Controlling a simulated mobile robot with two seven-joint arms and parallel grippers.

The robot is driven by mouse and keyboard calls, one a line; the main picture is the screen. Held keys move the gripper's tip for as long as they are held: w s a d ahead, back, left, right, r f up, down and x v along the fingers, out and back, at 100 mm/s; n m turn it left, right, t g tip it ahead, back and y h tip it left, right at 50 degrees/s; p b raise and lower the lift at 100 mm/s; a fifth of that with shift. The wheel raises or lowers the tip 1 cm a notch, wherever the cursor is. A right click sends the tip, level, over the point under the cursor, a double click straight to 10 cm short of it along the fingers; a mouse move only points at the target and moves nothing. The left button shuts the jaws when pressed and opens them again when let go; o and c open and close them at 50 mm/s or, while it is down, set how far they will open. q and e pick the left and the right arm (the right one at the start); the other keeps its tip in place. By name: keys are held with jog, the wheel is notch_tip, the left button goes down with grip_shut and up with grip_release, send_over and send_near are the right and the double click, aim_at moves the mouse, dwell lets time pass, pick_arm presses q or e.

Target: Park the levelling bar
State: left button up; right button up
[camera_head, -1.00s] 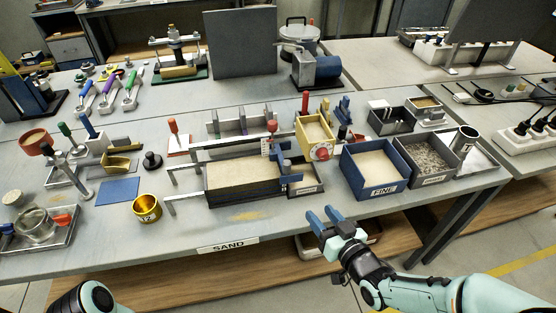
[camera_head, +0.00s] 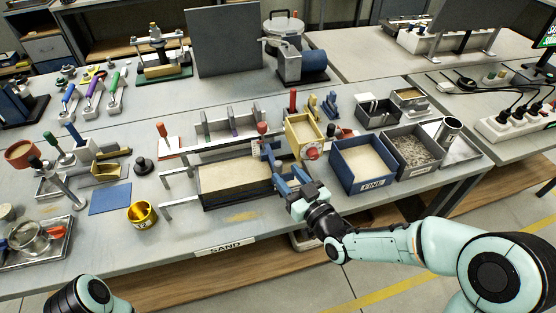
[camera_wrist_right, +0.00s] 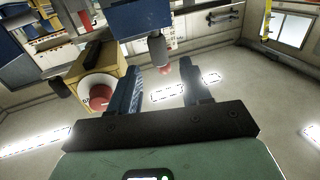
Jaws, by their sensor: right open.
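A blue upright piece (camera_head: 267,154) stands at the right end of the long sand-filled tank (camera_head: 232,178); it looks like part of the levelling bar, but I cannot be sure. Metal rails on bent legs (camera_head: 215,147) run along the tank. My right gripper (camera_head: 290,180) is open and empty just in front of the tank's right end, close to the blue piece. In the right wrist view the open fingers (camera_wrist_right: 160,85) point toward a blue block (camera_wrist_right: 140,14) with a dark cylinder below it. I cannot tell whether they touch. My left gripper is out of view.
The yellow box with a red knob (camera_head: 303,137) stands right of the tank, then the blue FINE bin (camera_head: 363,183) and the grey gravel bin (camera_head: 412,166). A brass cup (camera_head: 142,213) and blue mat (camera_head: 110,199) lie left. The front strip by the SAND label (camera_head: 225,247) is clear.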

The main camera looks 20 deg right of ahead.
aim_at(280, 168)
jog(key=shift+p+x, duration=0.3)
jog(key=shift+x, duration=2.45)
grip_shut()
jog(key=shift+a, duration=0.1)
